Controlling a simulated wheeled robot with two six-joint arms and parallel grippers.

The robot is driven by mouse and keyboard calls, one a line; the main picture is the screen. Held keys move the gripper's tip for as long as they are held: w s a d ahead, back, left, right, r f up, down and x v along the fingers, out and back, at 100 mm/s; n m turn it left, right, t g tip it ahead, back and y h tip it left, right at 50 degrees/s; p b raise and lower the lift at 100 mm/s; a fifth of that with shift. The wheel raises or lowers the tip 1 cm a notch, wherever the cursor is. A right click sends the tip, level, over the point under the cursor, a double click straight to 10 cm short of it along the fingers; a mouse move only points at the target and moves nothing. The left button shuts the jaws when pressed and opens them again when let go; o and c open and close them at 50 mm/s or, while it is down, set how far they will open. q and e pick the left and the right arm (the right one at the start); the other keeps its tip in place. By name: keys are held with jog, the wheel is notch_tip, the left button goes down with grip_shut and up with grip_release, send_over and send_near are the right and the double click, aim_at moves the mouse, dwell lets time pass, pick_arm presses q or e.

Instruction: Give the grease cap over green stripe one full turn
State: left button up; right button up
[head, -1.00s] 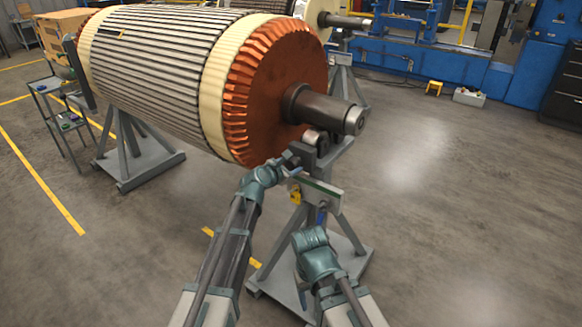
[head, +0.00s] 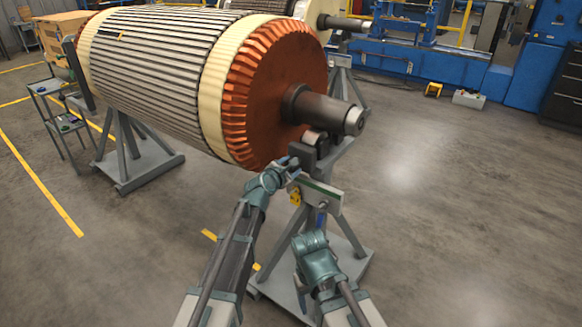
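The rotor stand's head carries a pale plate (head: 327,197) with a green stripe along its upper part. A small yellow part (head: 295,197) and a blue part (head: 321,216) sit at and below this plate. I cannot make out the grease cap over the green stripe; my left gripper may cover it. My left gripper (head: 288,166) is at the left end of the plate, just under the rotor's end. Its fingers are too small to tell open from shut, or touching from apart. My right wrist (head: 312,246) is lower, in front of the stand's post; its fingers cannot be made out.
The large rotor (head: 160,65), with copper end and protruding shaft (head: 330,111), lies above the stand. The stand's splayed legs and base (head: 350,268) are close to my arms. A small cart (head: 50,88) stands left.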

pick_arm(q)
jog(key=o, duration=0.4)
jog(key=p+v, duration=0.4)
jog(key=v, duration=1)
jog(key=shift+w+a+f, duration=0.1)
jog(key=shift+w, duration=0.05)
